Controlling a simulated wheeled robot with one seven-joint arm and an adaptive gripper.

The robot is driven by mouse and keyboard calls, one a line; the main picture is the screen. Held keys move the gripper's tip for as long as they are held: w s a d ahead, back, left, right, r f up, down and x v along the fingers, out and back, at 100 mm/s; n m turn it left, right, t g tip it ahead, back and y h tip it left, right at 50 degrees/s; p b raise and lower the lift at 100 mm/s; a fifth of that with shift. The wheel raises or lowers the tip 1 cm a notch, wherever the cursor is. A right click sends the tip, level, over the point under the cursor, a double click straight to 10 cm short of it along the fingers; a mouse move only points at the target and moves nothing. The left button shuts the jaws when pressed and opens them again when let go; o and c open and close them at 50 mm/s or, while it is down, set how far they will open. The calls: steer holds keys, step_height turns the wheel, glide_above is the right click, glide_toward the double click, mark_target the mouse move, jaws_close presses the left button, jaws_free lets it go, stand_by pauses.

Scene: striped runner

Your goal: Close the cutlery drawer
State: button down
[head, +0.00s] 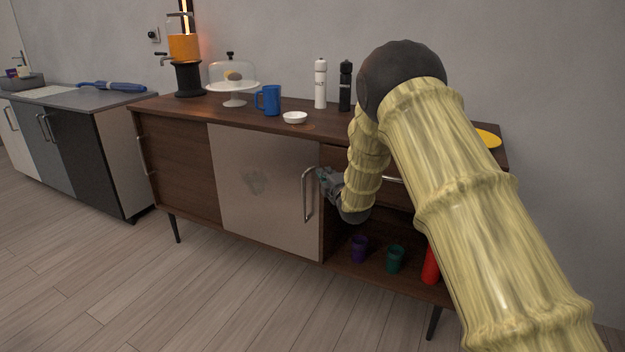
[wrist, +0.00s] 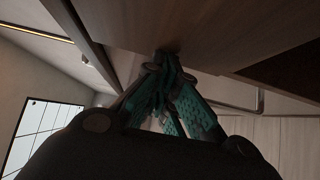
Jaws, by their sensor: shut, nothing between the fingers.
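The cutlery drawer (head: 398,192) is in the right part of the wooden sideboard, above an open shelf bay. Its silver bar handle (head: 393,179) shows between my arm links. My arm hides much of the drawer, so how far it stands out is hard to tell. My gripper (head: 325,180) is shut and empty, left of the drawer and beside the grey door's upright handle (head: 307,194). In the wrist view, the teal-padded fingers (wrist: 165,62) are together, close to a wooden panel (wrist: 200,30). I cannot tell whether they touch it.
The sideboard top (head: 215,112) holds a blue mug (head: 269,100), a white bowl (head: 295,118), a domed cake stand (head: 234,88) and two bottles. Purple (head: 359,248) and green (head: 395,258) cups and a red item (head: 431,266) stand in the bay below. The floor in front is clear.

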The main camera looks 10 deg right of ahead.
steer(key=shift+w+d+r, duration=0.2)
steer(key=shift+r, duration=0.1)
